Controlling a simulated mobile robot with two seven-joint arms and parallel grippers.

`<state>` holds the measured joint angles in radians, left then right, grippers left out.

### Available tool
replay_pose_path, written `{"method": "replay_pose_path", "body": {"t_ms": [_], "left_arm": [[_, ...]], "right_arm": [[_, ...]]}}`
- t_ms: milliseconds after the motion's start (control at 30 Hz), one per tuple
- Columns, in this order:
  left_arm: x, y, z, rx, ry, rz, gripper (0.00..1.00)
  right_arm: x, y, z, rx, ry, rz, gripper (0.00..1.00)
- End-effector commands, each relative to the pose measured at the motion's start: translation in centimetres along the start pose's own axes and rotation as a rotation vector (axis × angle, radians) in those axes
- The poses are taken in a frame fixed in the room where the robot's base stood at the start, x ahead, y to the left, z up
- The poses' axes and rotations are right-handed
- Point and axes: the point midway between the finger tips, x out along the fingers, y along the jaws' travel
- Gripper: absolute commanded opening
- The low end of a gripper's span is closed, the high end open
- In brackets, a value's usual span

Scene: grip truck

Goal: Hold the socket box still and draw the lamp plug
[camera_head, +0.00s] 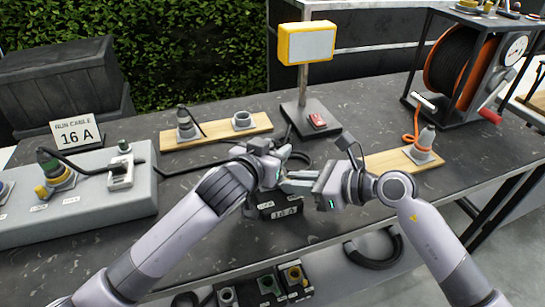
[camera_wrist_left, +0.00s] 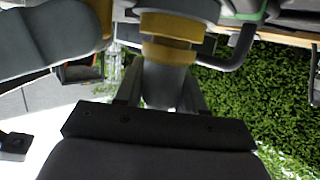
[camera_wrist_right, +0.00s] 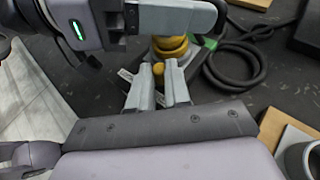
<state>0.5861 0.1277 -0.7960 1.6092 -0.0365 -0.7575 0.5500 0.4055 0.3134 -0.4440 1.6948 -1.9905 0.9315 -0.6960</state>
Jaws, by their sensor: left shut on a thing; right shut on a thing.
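The socket box (camera_head: 283,211), dark with a 16 A label, stands on the dark table, partly covered by my grippers. My left gripper (camera_head: 277,168) is shut on the lamp plug, whose grey body (camera_wrist_left: 165,84) stands between the fingers in the left wrist view with yellow rings at its box end. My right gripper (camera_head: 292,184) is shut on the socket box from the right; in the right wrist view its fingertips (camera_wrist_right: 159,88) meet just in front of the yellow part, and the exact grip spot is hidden. The yellow-framed lamp (camera_head: 308,43) stands behind on a post.
A grey socket unit (camera_head: 130,205) and a 16 A sign (camera_head: 75,132) are at left. Wooden boards (camera_head: 212,130) carry other plugs and sockets. A cable reel (camera_head: 462,62) stands at back right. Black cable (camera_wrist_right: 240,65) lies looped beside the box.

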Motion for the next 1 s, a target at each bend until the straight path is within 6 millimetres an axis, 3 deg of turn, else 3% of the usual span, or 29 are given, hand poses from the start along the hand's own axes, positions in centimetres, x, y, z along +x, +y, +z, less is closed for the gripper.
{"method": "replay_pose_path", "body": {"t_ms": [433, 833, 867, 933, 1000], "left_arm": [[-2.5, 0.1, -8.0, 0.000, 0.008, 0.002, 0.05], [-2.9, 0.1, -9.2, 0.001, 0.004, 0.002, 0.05], [-2.9, 0.1, -9.2, 0.001, 0.004, 0.002, 0.05], [-2.9, 0.1, -9.2, 0.001, 0.004, 0.002, 0.05], [-2.9, 0.1, -9.2, 0.001, 0.004, 0.002, 0.05]], "right_arm": [[0.0, 0.0, -0.1, 0.001, 0.002, 0.000, 0.00], [0.0, 0.0, -0.1, 0.001, 0.002, 0.000, 0.00], [0.0, 0.0, -0.1, 0.001, 0.002, 0.000, 0.20], [0.0, 0.0, -0.1, 0.001, 0.002, 0.000, 0.43], [0.0, 0.0, -0.1, 0.001, 0.002, 0.000, 0.47]]}}
